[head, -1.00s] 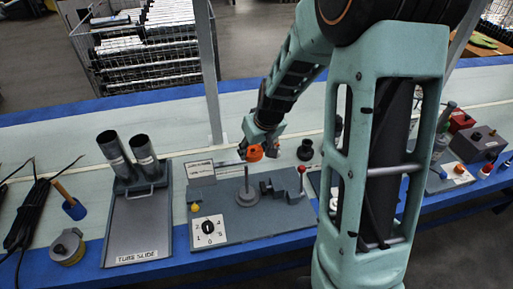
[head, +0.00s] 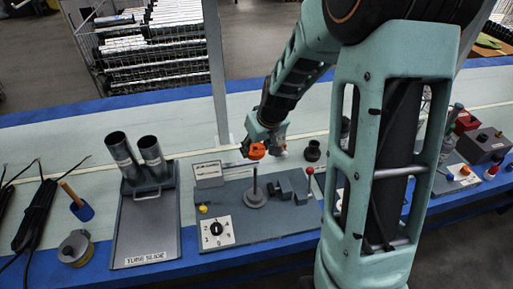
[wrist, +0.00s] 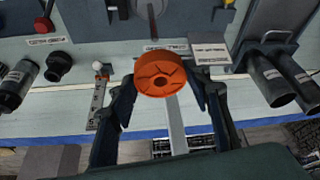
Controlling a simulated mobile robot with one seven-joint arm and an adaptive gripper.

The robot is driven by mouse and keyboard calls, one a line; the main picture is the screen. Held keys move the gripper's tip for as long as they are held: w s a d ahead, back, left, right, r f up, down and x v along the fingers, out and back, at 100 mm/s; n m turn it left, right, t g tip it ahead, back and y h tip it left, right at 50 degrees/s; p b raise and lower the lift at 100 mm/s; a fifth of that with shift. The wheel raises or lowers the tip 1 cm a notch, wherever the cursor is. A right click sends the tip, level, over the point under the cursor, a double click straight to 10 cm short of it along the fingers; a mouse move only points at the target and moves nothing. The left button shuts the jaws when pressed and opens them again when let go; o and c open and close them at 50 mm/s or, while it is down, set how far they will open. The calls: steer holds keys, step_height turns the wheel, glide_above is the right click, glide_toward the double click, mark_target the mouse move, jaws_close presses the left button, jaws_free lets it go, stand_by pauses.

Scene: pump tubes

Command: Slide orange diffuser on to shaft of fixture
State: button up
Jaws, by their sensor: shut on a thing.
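The orange diffuser (head: 257,151) is a short round piece with a central hole, seen face-on in the wrist view (wrist: 161,73). My gripper (head: 265,136) is shut on it, with one finger on either side in the wrist view (wrist: 162,88). The fixture (head: 280,218) is a grey plate with a dial, and its thin upright shaft (head: 255,182) rises from a round base. In the head view the diffuser appears just above the shaft's top. I cannot tell whether the hole lines up with the shaft or whether they touch.
A tube slide (head: 147,225) with two dark tubes stands left of the fixture. A black round part (head: 313,151) and a red knob (head: 310,171) are at its right. A white label block (head: 208,172) stands at its back left. A grey post (head: 215,75) rises behind.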

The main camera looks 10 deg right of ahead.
mark_target(255, 168)
steer(key=shift+f+b, duration=2.45)
steer(key=shift+f, duration=0.45)
steer(key=shift+f+b, duration=1.4)
steer(key=shift+b, duration=0.35)
steer(key=o, duration=1.2)
steer(key=shift+c, duration=0.2)
steer(key=shift+r, duration=0.1)
steer(key=v, duration=1.2)
steer(key=shift+a, duration=0.1)
